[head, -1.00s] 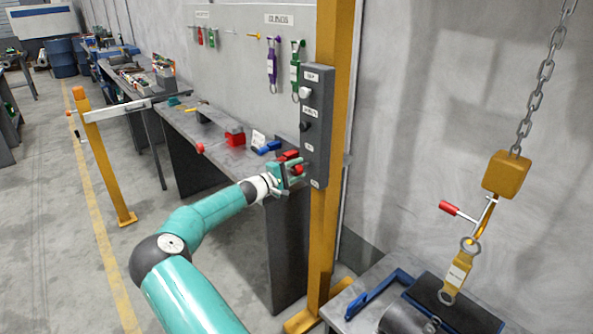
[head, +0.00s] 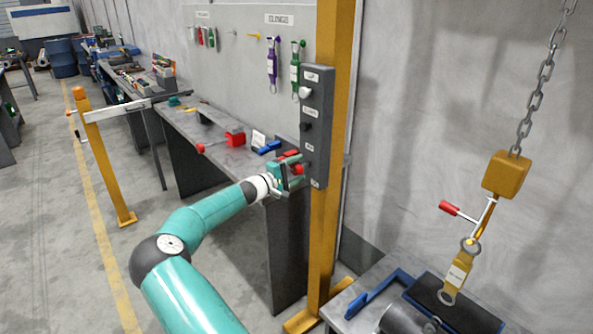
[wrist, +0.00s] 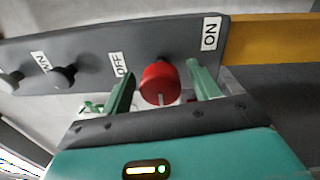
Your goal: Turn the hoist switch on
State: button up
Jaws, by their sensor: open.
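The hoist switch is a red round knob (wrist: 158,80) on a dark grey control box (head: 317,125). In the wrist view the knob sits between the OFF label (wrist: 119,65) and the ON label (wrist: 210,34). A pale mark on the knob points toward my gripper's palm, toward neither label. My gripper (wrist: 163,83) is open, with one green finger on each side of the knob. I cannot tell whether either finger touches it. In the head view my gripper (head: 291,171) is at the lower part of the box.
The box is fixed to a yellow post (head: 337,150). Other knobs (wrist: 64,76) sit farther along it. A workbench (head: 205,140) stands behind my arm. A chain (head: 538,85) with a yellow hook block (head: 505,175) hangs at the right over a low table.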

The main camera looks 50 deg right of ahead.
jog(key=v, duration=1.3)
jog(key=shift+a, duration=0.45)
jog(key=shift+s, duration=0.1)
